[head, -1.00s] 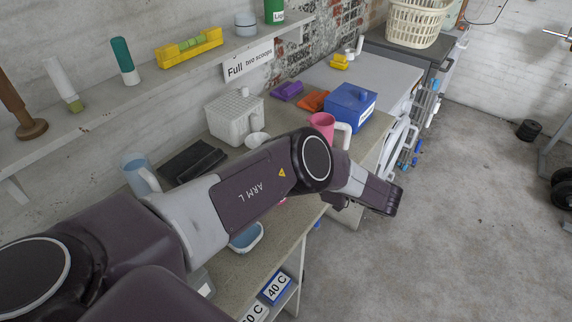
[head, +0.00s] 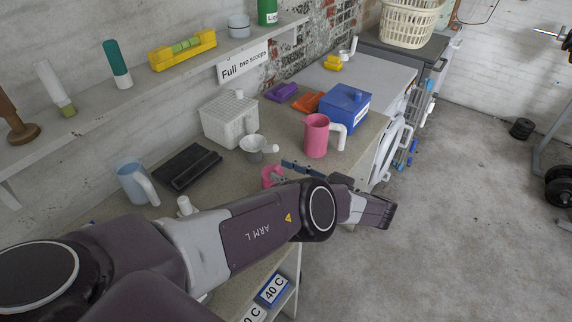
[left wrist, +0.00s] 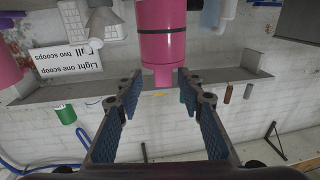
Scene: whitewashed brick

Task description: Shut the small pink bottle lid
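A small pink bottle (head: 270,176) stands near the front of the worktop, partly hidden by my left arm in the head view. In the left wrist view, which looks upside down, the pink bottle (left wrist: 162,48) has a thin dark band around it and a narrower pink end pointing down the picture. I cannot tell whether its lid is fully shut. My left gripper (left wrist: 158,82) is open, its two blue-padded fingers either side of the narrow end, with gaps showing. In the head view the left gripper (head: 284,172) is right beside the bottle. My right gripper is not in view.
A pink pitcher (head: 316,136) stands just behind the gripper. A small grey cup (head: 253,143), a white basket (head: 229,122), a black tray (head: 187,166) and a blue jug (head: 133,181) are on the worktop. A blue box (head: 346,109) stands farther back. A shelf (head: 120,88) runs along the wall.

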